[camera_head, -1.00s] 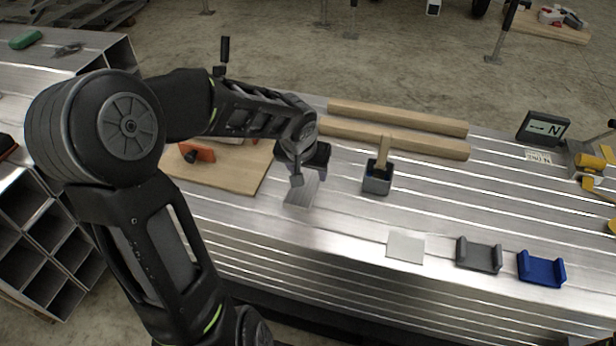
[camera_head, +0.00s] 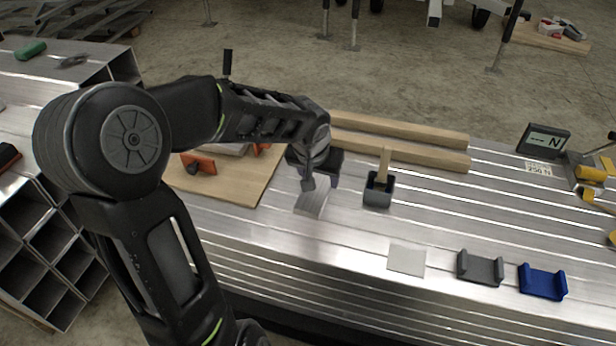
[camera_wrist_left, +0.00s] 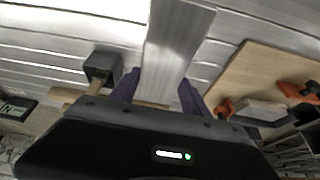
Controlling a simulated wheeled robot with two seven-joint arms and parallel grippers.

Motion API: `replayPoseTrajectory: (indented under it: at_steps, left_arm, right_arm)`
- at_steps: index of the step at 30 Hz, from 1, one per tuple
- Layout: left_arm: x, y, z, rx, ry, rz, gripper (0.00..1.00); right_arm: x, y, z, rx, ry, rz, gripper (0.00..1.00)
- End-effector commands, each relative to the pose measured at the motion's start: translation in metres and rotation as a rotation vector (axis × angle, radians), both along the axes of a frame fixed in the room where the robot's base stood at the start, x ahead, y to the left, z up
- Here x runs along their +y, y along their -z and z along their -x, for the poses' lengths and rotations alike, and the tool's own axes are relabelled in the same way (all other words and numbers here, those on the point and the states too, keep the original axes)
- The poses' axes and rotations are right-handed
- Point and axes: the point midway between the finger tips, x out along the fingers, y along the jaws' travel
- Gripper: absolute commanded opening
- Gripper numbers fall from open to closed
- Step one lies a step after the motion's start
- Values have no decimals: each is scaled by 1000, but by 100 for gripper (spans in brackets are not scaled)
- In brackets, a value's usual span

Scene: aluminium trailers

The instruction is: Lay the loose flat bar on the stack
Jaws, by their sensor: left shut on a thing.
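The loose flat bar (camera_head: 312,200) is a bright brushed metal strip. My left gripper (camera_head: 318,176) is shut on it near one end, above the aluminium bench surface. In the left wrist view the bar (camera_wrist_left: 174,50) stretches away between the two dark purple fingers (camera_wrist_left: 158,92). A pale grey stack (camera_head: 232,149) lies between orange clamps (camera_head: 199,162) on a wooden board (camera_head: 215,184), left of the gripper and partly hidden by my arm. The stack also shows in the left wrist view (camera_wrist_left: 262,110). My right gripper is out of view.
Two timber strips (camera_head: 410,150) lie behind. A pale square plate (camera_head: 406,260), a grey holder (camera_head: 480,268) and a blue holder (camera_head: 542,282) lie front right. A display (camera_head: 543,140) stands back right.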

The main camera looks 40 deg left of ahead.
Motion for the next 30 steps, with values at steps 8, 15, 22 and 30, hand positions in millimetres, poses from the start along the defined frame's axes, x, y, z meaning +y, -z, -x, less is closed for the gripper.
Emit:
replayPoseTrajectory:
  at_steps: [8, 15, 22, 30]
  left_arm:
    - [-90, -45, -47, -9, 186, 3, 0]
    - [-144, -70, -60, -5, 285, 0, 0]
    - [-148, -72, -61, -2, 293, -2, 0]
    - [-148, -72, -61, -3, 292, -2, 0]
  right_arm:
    - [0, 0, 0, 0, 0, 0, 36]
    - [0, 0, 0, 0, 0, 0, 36]
    - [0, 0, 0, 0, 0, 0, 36]
    - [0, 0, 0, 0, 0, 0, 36]
